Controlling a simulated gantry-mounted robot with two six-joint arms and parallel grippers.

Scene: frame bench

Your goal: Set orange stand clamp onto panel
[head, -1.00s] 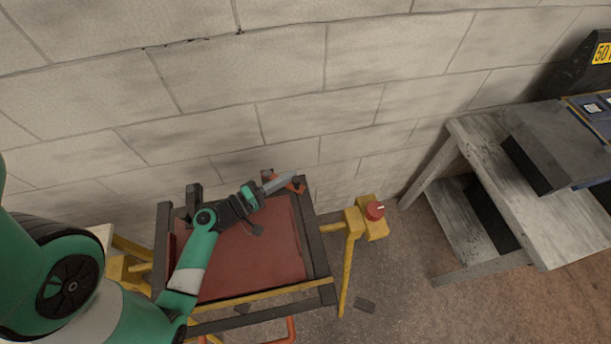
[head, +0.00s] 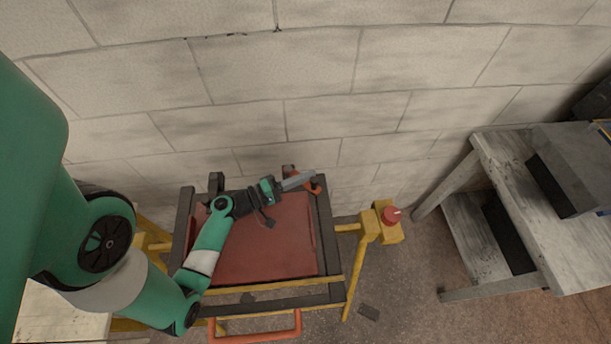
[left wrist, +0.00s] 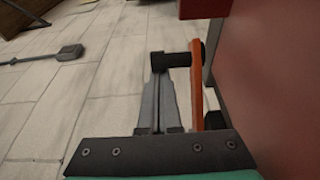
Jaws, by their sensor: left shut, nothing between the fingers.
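The orange clamp (head: 314,186) is at the far right corner of the dark frame that holds the red panel (head: 265,250). In the left wrist view the orange clamp part (left wrist: 197,95) is a long bar with a dark knob at its end, beside the red panel (left wrist: 280,75). My left gripper (head: 311,175) is shut and empty, its fingers reaching over that corner. In the left wrist view its fingertips (left wrist: 158,76) lie just left of the orange bar, close to the dark knob; I cannot tell whether they touch. My right gripper is not in view.
A dark upright piece (head: 216,183) stands at the frame's far left corner. A red knob on a yellow block (head: 388,232) is right of the frame. A grey-white table (head: 500,165) stands farther right. A block wall (head: 280,110) rises close behind.

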